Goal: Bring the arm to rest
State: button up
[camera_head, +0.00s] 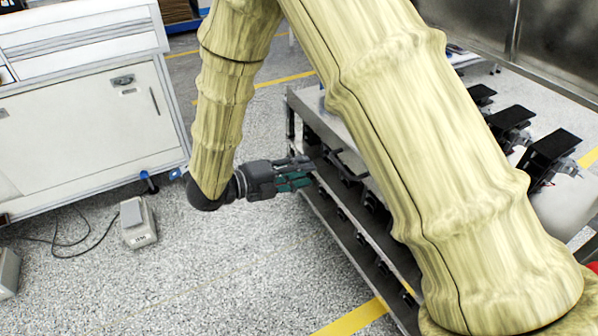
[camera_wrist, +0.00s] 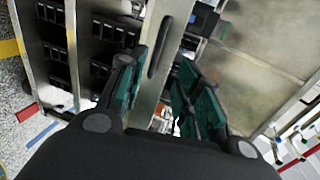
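My arm (camera_head: 415,130) is covered in a pale yellow sleeve and fills the middle of the head view. It bends at the top and comes down to my gripper (camera_head: 305,174), which points right at the side of a metal rack (camera_head: 335,122). In the wrist view my gripper (camera_wrist: 160,95) shows two teal finger pads set apart, with a gap between them. I see nothing held in the gap. A pale metal strip of the rack (camera_wrist: 155,70) lies beyond the fingers; I cannot tell whether they touch it.
A white cabinet (camera_head: 85,125) stands at the left. A small grey box (camera_head: 138,222) with a cable sits on the speckled floor. Black devices (camera_head: 548,155) stand on a surface at the right. Open floor (camera_head: 240,265) lies below my gripper.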

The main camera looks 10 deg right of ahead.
dwell(0.3)
jog(key=d+f+n+t+y, duration=0.2)
jog(key=d+f+n+y, duration=0.2)
jog(key=f+n, duration=0.5)
jog(key=d+f+n+t+y, duration=0.25)
jog(key=f+n, duration=0.35)
jog(key=f, duration=0.5)
jog(key=s+d+f+n+g+y, duration=0.1)
jog(key=s+f+n+g+y, duration=0.15)
jog(key=s+f+n, duration=0.6)
jog(key=s+d+f+n+g+y, duration=0.2)
jog(key=s+f+n+y, duration=0.3)
jog(key=s, duration=0.6)
jog(key=s+f+n+g+y+p, duration=0.15)
jog(key=s+n+g, duration=0.25)
jog(key=s, duration=0.9)
notch_tip(320, 180, up, 28)
jog(key=p, duration=2.8)
jog(key=shift+w+r, duration=0.15)
jog(key=shift+w, duration=0.2)
jog(key=shift+h, duration=0.25)
